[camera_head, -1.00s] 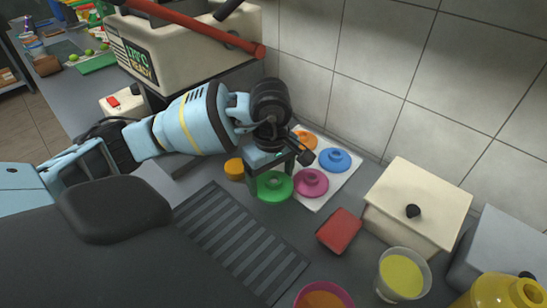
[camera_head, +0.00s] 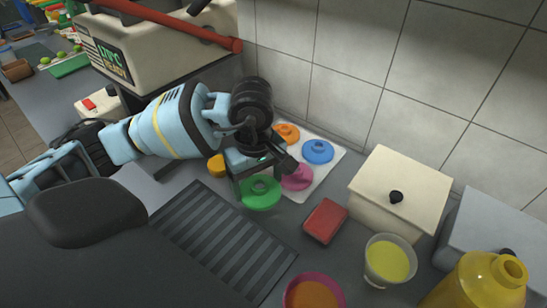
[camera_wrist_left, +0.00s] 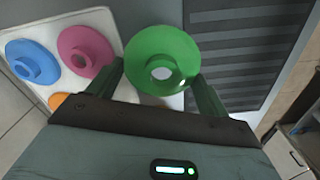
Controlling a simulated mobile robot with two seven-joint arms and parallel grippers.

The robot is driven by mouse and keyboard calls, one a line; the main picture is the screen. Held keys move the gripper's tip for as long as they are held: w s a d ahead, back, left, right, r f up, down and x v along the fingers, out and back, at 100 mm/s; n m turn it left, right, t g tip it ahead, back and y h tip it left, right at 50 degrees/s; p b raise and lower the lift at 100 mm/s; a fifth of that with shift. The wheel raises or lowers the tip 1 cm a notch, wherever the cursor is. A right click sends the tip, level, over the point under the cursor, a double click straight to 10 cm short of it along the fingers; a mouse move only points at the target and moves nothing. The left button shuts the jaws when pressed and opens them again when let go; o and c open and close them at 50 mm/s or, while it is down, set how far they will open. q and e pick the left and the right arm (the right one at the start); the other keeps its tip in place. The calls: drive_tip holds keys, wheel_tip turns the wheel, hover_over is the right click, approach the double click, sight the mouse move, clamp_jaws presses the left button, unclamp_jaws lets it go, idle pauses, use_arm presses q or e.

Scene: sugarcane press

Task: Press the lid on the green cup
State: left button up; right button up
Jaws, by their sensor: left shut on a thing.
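My left gripper (camera_head: 260,181) points down and is shut on the green lid (camera_head: 262,194), a round disc with a raised ring and a hole in its middle. The lid is by the near edge of the white lid mat, in front of the pink lid. In the left wrist view the green lid (camera_wrist_left: 162,44) sits between the two fingers. No green cup can be made out in these frames. My right gripper is not in view.
Pink (camera_head: 298,179), blue (camera_head: 318,151) and orange (camera_head: 287,132) lids lie on the white mat (camera_head: 325,170). A red block (camera_head: 325,221), a cream box (camera_head: 385,213), a cup with yellow drink (camera_head: 388,262) and a pink cup (camera_head: 313,277) stand right. A ridged grey drain (camera_head: 215,235) lies in front.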

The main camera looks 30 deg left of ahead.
use_arm(q)
drive_tip(key=d+r+m, duration=0.1)
drive_tip(key=m, duration=0.1)
drive_tip(key=w+d+r+m, duration=0.1)
drive_tip(key=m, duration=0.2)
drive_tip(key=d+r+m, duration=0.1)
drive_tip(key=m, duration=0.2)
drive_tip(key=shift+w+d, duration=0.15)
drive_tip(key=m, duration=0.1)
drive_tip(key=d+r+m, duration=0.1)
drive_tip(key=m, duration=0.3)
drive_tip(key=shift+w+d+r, duration=0.15)
drive_tip(key=shift+w+d, duration=0.05)
drive_tip(key=shift+d, duration=0.1)
